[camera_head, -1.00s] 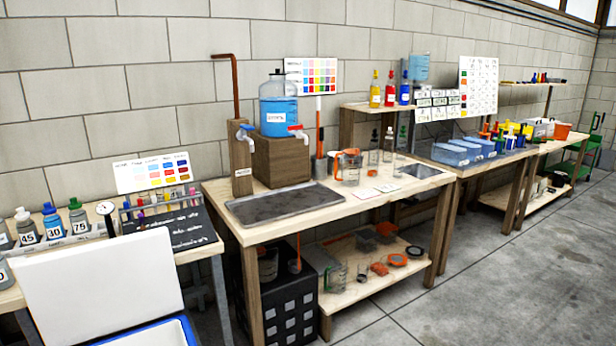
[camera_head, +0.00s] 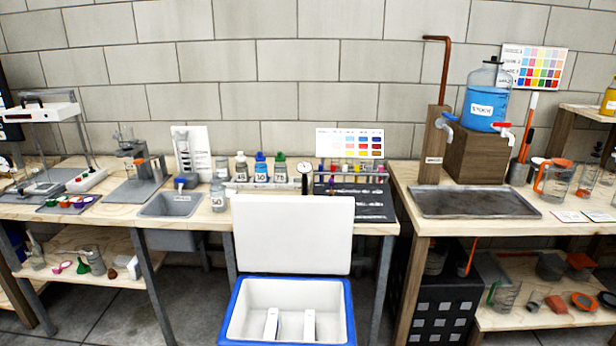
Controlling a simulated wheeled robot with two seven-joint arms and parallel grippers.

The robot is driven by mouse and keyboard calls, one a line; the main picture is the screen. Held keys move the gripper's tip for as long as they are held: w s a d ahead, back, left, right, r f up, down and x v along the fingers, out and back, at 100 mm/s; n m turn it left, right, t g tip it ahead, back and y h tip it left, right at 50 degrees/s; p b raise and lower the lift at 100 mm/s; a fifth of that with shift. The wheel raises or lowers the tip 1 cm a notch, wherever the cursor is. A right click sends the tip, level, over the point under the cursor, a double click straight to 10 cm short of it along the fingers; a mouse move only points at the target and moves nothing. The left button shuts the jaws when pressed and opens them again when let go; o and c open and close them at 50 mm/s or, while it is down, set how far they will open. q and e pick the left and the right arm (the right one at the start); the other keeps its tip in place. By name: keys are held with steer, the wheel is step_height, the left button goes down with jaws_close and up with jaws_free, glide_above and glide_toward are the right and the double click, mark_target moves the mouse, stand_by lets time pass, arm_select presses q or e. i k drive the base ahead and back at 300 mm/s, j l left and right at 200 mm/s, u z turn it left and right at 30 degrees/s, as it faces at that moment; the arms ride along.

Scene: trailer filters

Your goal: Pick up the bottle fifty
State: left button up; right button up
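A small grey bottle with a label that seems to read 50 (camera_head: 218,197) stands upright on the wooden table, just left of the open cooler lid. Behind it, a row of capped bottles stands in a holder: one marked 45 (camera_head: 241,170), a blue-capped one marked 30 (camera_head: 261,170) and a green-capped one marked 75 (camera_head: 280,172). Neither of my grippers is in view.
A blue-and-white cooler (camera_head: 238,318) stands open in front of the table, its white lid (camera_head: 293,235) raised before the table edge. A grey sink (camera_head: 172,204) lies left of the bottle. A tube rack (camera_head: 350,178) stands to the right.

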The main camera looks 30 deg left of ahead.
mark_target(218, 194)
steer(key=u, duration=1.65)
steer(key=i+j+u, duration=0.15)
steer(key=i+j, duration=0.3)
steer(key=i+j+u, duration=0.15)
steer(key=i+j, duration=0.2)
steer(key=i, duration=0.25)
steer(key=i+j+u, duration=0.15)
steer(key=i+j, duration=0.15)
steer(key=i, duration=0.25)
